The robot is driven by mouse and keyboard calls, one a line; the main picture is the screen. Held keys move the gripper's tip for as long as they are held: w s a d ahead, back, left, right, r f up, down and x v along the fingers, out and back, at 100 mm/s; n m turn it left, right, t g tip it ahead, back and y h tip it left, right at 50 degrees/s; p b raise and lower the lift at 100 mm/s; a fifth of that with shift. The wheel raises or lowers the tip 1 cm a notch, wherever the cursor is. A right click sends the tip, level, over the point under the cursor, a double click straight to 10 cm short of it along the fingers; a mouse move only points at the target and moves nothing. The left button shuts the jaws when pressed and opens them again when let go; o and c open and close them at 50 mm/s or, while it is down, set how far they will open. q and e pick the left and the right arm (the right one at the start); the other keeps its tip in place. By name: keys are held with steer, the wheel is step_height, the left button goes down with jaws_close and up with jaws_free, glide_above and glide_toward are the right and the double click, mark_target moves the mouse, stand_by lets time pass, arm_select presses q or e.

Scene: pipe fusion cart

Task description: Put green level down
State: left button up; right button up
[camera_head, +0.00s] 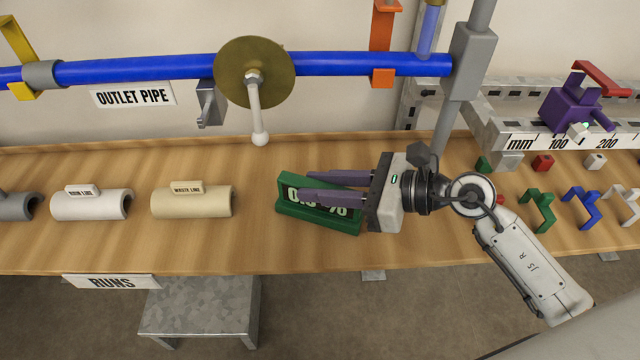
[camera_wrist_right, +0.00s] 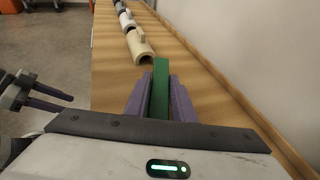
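The green level (camera_head: 290,211), with a white display reading on its face, is at the wooden bench top right of the cream pipe piece. My right gripper (camera_head: 303,186) reaches it from the right with one purple finger on each side. The right wrist view shows the level (camera_wrist_right: 160,88) between both fingers (camera_wrist_right: 160,100), which appear to press on it. Part of its face is hidden by the near finger. I cannot tell whether its underside touches the bench. My left gripper (camera_wrist_right: 68,100) shows only in the right wrist view, fingers apart and empty.
Grey, white (camera_head: 92,203) and cream (camera_head: 192,201) half-pipe pieces lie left on the bench (camera_head: 240,245). A blue pipe (camera_head: 150,70) with a round brass disc (camera_head: 254,72) runs above. Small coloured brackets (camera_head: 580,207) lie right. Bench between cream piece and level is clear.

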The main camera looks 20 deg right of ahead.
steer(key=o, duration=0.3)
steer(key=shift+r, duration=0.2)
steer(key=shift+s+d, duration=0.15)
steer(key=shift+d, duration=0.05)
steer(key=v, duration=1.1)
steer(key=shift+d+r+b, duration=0.2)
steer(key=shift+b, duration=0.15)
steer(key=shift+s, duration=0.15)
